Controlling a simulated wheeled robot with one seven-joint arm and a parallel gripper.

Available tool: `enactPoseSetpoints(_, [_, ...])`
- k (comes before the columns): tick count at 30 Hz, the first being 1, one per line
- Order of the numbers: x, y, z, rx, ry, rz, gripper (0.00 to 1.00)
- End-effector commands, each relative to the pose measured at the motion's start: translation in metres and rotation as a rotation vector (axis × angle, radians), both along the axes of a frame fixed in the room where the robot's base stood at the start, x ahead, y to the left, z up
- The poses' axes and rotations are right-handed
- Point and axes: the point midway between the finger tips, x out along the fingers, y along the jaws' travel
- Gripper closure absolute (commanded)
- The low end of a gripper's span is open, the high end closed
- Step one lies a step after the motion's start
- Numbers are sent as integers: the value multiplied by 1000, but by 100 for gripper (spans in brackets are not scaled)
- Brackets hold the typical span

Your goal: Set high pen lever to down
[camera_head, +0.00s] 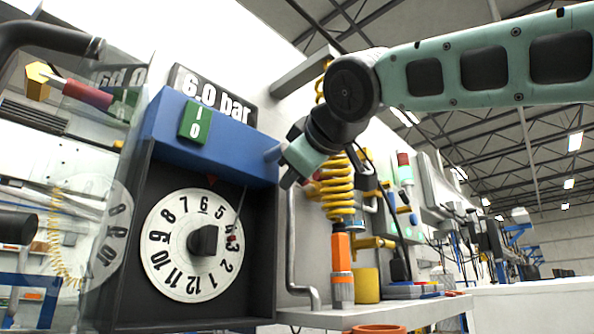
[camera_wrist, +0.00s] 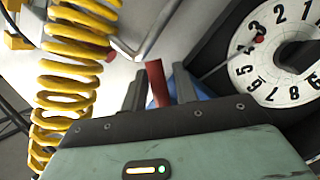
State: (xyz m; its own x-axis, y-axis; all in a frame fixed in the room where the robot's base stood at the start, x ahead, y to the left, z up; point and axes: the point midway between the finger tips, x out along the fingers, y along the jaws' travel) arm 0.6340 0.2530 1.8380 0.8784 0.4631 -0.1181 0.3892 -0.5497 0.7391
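In the wrist view, a dull red bar, which looks like a lever handle (camera_wrist: 158,83), stands between the two fingers of my gripper (camera_wrist: 160,90). The fingers are apart, with narrow gaps visible beside the bar; I cannot tell whether either touches it. In the head view, my gripper (camera_head: 288,178) hangs at the right edge of the blue box (camera_head: 215,150), left of the yellow coil hose (camera_head: 338,190). The handle is mostly hidden there by my gripper. No label shows which lever is the high pen lever.
Below the blue box is a black case with a white numbered dial (camera_head: 175,250). A transparent door (camera_head: 120,110) stands open at left. A grey pipe (camera_head: 291,245), an orange-and-grey tool (camera_head: 341,262) and a yellow cup (camera_head: 367,285) are near the shelf (camera_head: 430,311).

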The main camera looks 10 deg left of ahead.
Motion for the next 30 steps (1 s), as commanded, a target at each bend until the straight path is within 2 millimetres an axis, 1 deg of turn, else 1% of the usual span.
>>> enactPoseSetpoints(9, [-1,0,1,0,-2,1,62])
enactPoseSetpoints(11, [-3,-1,1,1,-4,1,62])
enactPoseSetpoints(14, [-12,-6,1,2,-6,1,62])
enactPoseSetpoints(17, [-28,-15,1,3,-7,2,62])
enactPoseSetpoints(27, [-98,-52,10,3,-7,2,62])
enactPoseSetpoints(30, [-117,-62,13,4,-5,1,62])
